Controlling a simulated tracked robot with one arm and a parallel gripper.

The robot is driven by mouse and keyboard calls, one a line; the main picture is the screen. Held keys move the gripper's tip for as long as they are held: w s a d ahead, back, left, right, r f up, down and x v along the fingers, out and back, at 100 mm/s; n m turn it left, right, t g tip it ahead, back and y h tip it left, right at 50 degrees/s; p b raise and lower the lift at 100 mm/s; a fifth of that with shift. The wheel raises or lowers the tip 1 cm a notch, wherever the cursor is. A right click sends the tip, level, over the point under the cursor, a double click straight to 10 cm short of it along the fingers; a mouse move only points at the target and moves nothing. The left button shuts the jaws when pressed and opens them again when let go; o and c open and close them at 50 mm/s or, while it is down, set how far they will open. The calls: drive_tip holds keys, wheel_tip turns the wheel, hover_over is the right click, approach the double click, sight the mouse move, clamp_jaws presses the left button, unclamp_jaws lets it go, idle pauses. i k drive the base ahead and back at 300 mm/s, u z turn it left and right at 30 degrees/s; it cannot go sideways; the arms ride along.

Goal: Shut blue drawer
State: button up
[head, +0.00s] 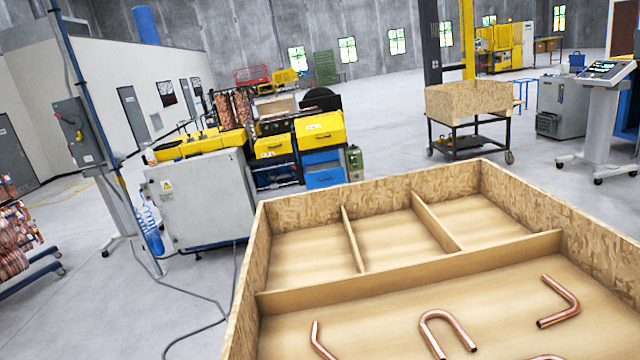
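A blue drawer (325,178) with a small handle shows in the middle distance, low under the right yellow part of a machine (320,131). A second blue front (321,157) sits just above it. The lower drawer seems to stand out a little from the cabinet, but it is too small to tell how far. My gripper is not in view.
A large wooden crate (406,283) with dividers and bent copper tubes (447,328) fills the lower right foreground. A grey cabinet (201,199) stands left of the machine. A cable (190,303) lies on the floor. A cart (468,137) stands right, with open floor between.

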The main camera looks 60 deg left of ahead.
sight(319, 175)
drive_tip(key=u, duration=2.6)
drive_tip(key=k, duration=0.8)
drive_tip(key=z, duration=0.95)
drive_tip(key=i, duration=0.95)
drive_tip(key=u, duration=0.05)
